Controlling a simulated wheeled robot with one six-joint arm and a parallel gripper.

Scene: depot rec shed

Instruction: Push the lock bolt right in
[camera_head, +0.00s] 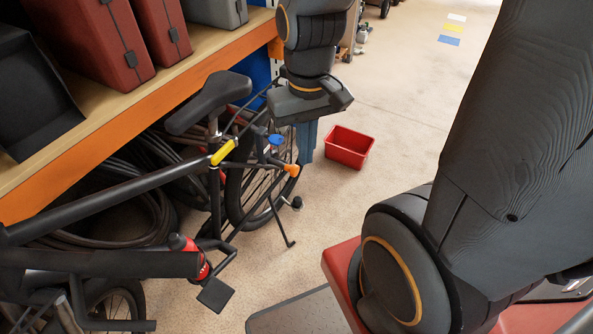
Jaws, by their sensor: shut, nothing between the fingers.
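A black bicycle (120,198) stands beside the shelf, its saddle (210,102) towards the picture's middle and its rear wheel (238,190) below and right of the saddle. At the rear wheel are a small blue piece (274,139) and an orange piece (291,170); I cannot tell which, if either, is the lock bolt. A yellow piece (222,152) sits below the saddle. My gripper (306,158) points down, its blue-grey fingers shut and empty. In the picture it is just right of the blue piece and above the orange one; contact cannot be made out.
A wooden shelf (105,100) with an orange edge, holding red cases (108,40), runs above the bicycle. A red bin (349,146) stands on the floor right of my gripper. Coiled hoses (140,215) lie under the shelf. The floor beyond the bin is open.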

